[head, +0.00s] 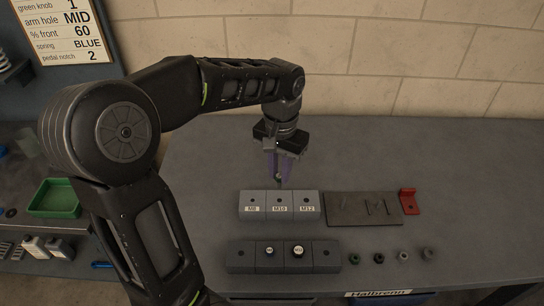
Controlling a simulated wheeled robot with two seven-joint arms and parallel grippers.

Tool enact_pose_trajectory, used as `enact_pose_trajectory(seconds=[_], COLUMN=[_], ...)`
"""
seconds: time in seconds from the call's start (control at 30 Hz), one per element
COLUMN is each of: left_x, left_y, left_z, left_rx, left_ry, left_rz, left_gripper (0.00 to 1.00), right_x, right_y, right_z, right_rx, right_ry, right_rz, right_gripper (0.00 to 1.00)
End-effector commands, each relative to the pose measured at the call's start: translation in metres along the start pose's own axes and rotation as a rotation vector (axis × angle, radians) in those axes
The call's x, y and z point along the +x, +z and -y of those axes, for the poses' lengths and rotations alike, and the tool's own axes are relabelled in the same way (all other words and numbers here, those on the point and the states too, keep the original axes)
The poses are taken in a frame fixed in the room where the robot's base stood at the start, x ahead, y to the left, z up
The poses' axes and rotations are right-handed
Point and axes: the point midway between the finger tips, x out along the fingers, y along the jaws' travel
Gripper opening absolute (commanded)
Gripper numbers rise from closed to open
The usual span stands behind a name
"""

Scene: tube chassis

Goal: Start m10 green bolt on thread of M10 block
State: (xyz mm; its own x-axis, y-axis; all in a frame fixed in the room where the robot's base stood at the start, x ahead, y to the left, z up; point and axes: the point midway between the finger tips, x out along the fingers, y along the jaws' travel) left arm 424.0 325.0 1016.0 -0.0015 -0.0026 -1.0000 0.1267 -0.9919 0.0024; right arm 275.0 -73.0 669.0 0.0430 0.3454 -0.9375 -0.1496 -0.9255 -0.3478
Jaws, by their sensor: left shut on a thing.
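The grey M10 block (279,211) stands in the middle of a row of three labelled blocks, between the M8 block (252,212) and the M12 block (306,212). My left gripper (279,177) points down above the M10 block, shut on a small dark greenish bolt (279,182). The bolt looks about upright, with its lower end close to the top of the M10 block. My right gripper is not in view.
A dark plate (350,219) and a red bracket (409,204) lie right of the blocks. A dark holder row (240,262) stands in front, with several small nuts or rings (379,258) to its right. A green tray (55,200) is at left. The bench behind the blocks is clear.

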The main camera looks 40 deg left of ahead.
Motion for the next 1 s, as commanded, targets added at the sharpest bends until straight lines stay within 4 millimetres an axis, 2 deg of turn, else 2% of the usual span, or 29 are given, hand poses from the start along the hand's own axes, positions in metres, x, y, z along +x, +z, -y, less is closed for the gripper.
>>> enact_pose_trajectory(seconds=[0.37,0.83,1.0], left_x=[0.001,0.029,0.032], left_y=[0.0,0.0,0.0], left_z=[0.0,0.0,0.0], left_rx=[0.0,0.001,0.001], left_ry=[0.001,0.001,0.001], left_rz=[0.0,0.001,0.0], left_gripper=[0.0,0.0,0.0], right_x=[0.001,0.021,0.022], right_y=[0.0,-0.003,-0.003], right_z=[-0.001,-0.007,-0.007], right_rx=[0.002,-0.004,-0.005], right_ry=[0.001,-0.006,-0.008], right_rz=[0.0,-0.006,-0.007], right_gripper=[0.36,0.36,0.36])
